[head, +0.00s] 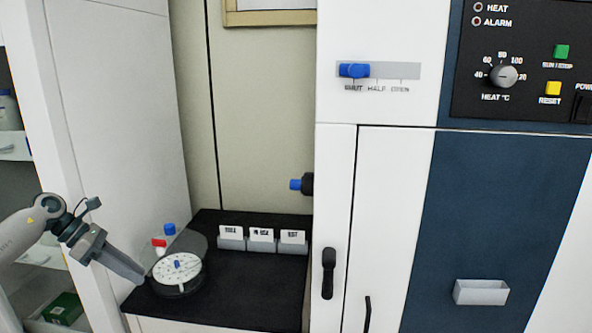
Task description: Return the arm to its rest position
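My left arm comes in from the left edge, and its gripper (136,274) points down and to the right. Its tip is close to the left side of a round white dial-like disc (178,270) on the black counter. I cannot tell whether they touch. The fingers appear as one grey block, so I cannot see a gap or anything held between them. My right gripper is not in view.
The black counter (258,280) also carries a red-capped item (159,244), a blue-capped item (169,229) and three labelled card holders (262,240). The white freeze dryer (385,185) stands at right; a white cabinet side panel (118,130) stands at left.

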